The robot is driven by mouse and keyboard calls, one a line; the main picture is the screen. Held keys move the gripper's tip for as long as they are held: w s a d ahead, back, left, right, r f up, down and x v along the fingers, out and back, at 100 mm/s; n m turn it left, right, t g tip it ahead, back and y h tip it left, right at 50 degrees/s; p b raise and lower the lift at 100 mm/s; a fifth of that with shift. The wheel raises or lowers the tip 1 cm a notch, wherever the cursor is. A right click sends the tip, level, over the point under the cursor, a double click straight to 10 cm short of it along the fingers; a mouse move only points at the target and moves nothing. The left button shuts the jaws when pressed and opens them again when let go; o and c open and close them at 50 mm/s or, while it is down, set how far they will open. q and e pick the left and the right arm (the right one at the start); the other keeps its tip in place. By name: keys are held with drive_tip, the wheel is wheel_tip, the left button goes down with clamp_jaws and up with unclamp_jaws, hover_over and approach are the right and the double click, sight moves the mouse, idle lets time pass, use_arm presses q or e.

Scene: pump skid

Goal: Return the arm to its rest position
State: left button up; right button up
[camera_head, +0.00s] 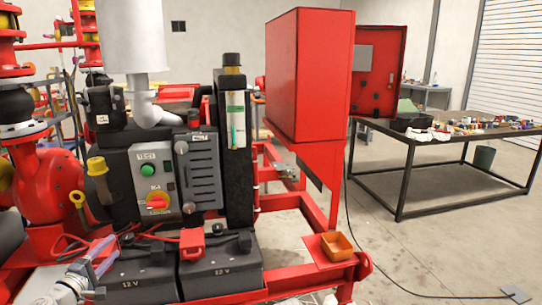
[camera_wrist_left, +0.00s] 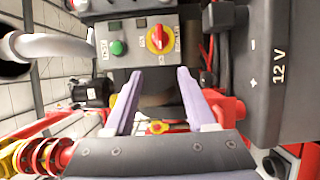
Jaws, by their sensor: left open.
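My left gripper (camera_head: 108,250) is at the lower left of the head view, in front of the pump skid's engine and beside the batteries. Its two pale purple fingers stand apart in the left wrist view (camera_wrist_left: 159,76), with nothing held between them. Beyond the fingertips in the wrist view is the grey control panel with a green button (camera_wrist_left: 118,47) and a red and yellow rotary switch (camera_wrist_left: 157,39). The same panel (camera_head: 152,180) shows upright in the head view. My right gripper is not in view.
Two black 12 V batteries (camera_head: 215,268) sit close right of my left gripper. Red pump piping (camera_head: 50,180) stands at left. A red cabinet (camera_head: 300,75) with its door open rises above an orange tray (camera_head: 337,246).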

use_arm(q)
drive_tip(key=s+d+f+m+g+h, duration=0.1)
drive_tip(key=d+f+m+g+h, duration=0.35)
drive_tip(key=d, duration=0.95)
drive_tip(key=d+f+m+g+h, duration=0.1)
drive_tip(key=d+f+m+g, duration=0.6)
drive_tip(key=d, duration=0.7)
drive_tip(key=s+d+f+m+g+y, duration=0.35)
drive_tip(key=s+d+f+y, duration=0.2)
drive_tip(key=s, duration=0.35)
drive_tip(key=s+d+f+m+g+y, duration=0.35)
drive_tip(key=s+d+f+m, duration=0.2)
drive_tip(key=s, duration=0.35)
wheel_tip(320, 180, up, 17)
drive_tip(key=p, duration=1.6)
drive_tip(key=shift+d+r+p, duration=0.15)
drive_tip(key=shift+d+p, duration=0.15)
drive_tip(key=shift+p, duration=0.1)
drive_tip(key=shift+s+t+y, duration=0.1)
drive_tip(key=shift+t+y, duration=0.15)
